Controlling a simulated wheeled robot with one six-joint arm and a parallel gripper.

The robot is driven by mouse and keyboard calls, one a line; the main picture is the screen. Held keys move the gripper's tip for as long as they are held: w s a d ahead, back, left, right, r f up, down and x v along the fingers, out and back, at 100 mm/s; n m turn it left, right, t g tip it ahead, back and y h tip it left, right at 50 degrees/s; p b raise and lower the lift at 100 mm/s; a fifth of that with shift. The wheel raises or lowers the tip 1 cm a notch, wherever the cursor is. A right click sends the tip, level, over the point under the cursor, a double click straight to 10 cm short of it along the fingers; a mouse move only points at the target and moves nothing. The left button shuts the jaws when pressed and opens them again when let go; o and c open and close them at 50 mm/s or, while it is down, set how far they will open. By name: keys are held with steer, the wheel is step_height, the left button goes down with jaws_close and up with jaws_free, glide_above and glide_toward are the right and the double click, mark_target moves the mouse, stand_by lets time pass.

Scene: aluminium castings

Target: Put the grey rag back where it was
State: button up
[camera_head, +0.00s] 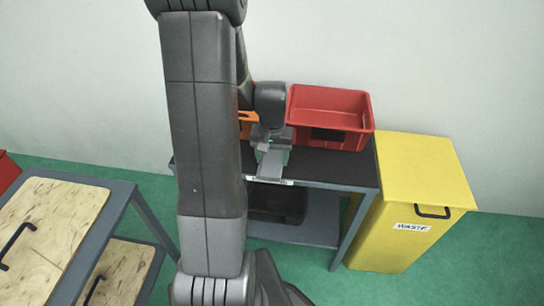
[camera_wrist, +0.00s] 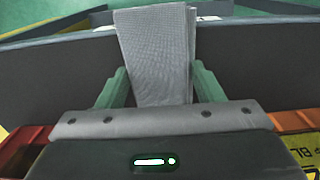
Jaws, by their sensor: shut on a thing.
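The grey rag (camera_wrist: 155,50) is a woven cloth strip between the two green fingers of my gripper (camera_wrist: 158,92) in the wrist view. My gripper is shut on it. The rag spans the dark table top and reaches across its front edge in that view. In the head view the rag (camera_head: 271,164) shows small below my gripper (camera_head: 273,142), near the front edge of the dark table (camera_head: 335,172). I cannot tell whether the rag touches the table top. My arm hides the table's left part.
A red bin (camera_head: 350,100) stands behind and right of my gripper. An orange bin (camera_head: 246,118) is partly hidden behind my arm. A yellow waste bin (camera_head: 415,190) stands right of the table. A dark box (camera_head: 275,205) sits on the lower shelf. Another bench (camera_head: 120,200) is at left.

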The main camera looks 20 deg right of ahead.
mark_target(272, 159)
steer(key=shift+f, duration=0.1)
steer(key=o, duration=0.9)
steer(key=shift+o, duration=0.2)
step_height(272, 159, up, 12)
steer(key=p, duration=0.1)
steer(key=shift+p, duration=0.4)
